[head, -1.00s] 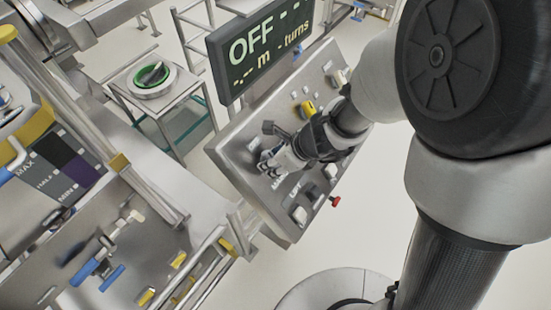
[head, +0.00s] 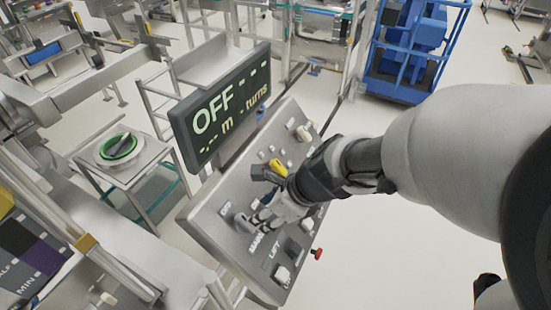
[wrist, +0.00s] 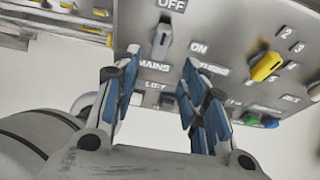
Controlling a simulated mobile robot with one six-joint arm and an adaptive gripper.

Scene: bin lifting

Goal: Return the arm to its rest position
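My gripper (head: 262,220) is over the sloped grey control panel (head: 205,208) in the head view, with my arm reaching in from the right. In the wrist view the two blue-padded fingers of my gripper (wrist: 155,105) are spread apart with nothing between them. A grey MAINS knob (wrist: 162,38) lies beyond the fingertips, apart from them. It also shows in the head view just left of my gripper (head: 241,222). The display (head: 222,108) above the panel reads OFF, with dashes for metres and turns.
A yellow knob (wrist: 266,66) and green and blue buttons sit right on the panel in the wrist view. A red button (head: 318,253) sticks out at its edge. A steel stand with a green-ringed dish (head: 118,148) is left. A blue cage (head: 415,50) stands behind; floor between is open.

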